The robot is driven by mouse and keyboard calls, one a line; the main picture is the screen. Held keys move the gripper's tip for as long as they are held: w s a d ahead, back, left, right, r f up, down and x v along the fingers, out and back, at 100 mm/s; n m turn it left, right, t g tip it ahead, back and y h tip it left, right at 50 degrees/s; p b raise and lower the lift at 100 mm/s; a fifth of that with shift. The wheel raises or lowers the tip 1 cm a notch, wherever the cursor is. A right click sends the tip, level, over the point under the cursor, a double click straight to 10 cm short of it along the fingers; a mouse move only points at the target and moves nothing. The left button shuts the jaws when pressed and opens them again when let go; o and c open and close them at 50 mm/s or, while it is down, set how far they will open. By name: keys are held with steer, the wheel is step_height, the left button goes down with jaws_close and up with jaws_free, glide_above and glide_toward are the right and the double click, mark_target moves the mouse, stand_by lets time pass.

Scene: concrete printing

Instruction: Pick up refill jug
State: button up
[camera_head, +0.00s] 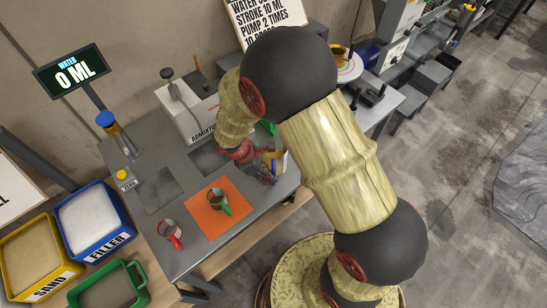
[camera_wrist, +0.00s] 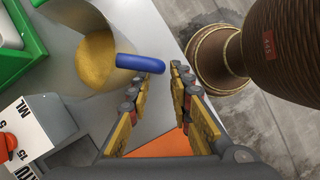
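The jug (camera_wrist: 105,25) with a blue handle (camera_wrist: 140,63) fits the refill jug best. It is pale and has yellow material inside; it stands on the grey table at the upper left of the wrist view. In the head view the jug (camera_head: 283,162) shows partly behind my gripper (camera_head: 266,172), near the table's right edge. In the wrist view my gripper (camera_wrist: 162,72) is open, with a gap between its two fingers. The outer end of the handle shows at the gap between the fingertips; I cannot tell how deep it sits. The fingers are not closed on it.
An orange mat (camera_head: 201,222) holds a green-handled cup (camera_head: 217,200). A red-handled cup (camera_head: 170,232) stands beside it. A white admixture dispenser (camera_head: 190,112) is behind. A green object (camera_wrist: 20,45) is close left of the jug. Sand and filler bins (camera_head: 90,222) are at the left.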

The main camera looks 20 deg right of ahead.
steer(key=shift+b+x, duration=0.45)
steer(key=shift+x, duration=2.25)
steer(key=shift+d, duration=0.1)
steer(key=shift+r, duration=0.1)
steer(key=shift+c, duration=1.3)
jaws_close()
steer(key=shift+w, duration=0.1)
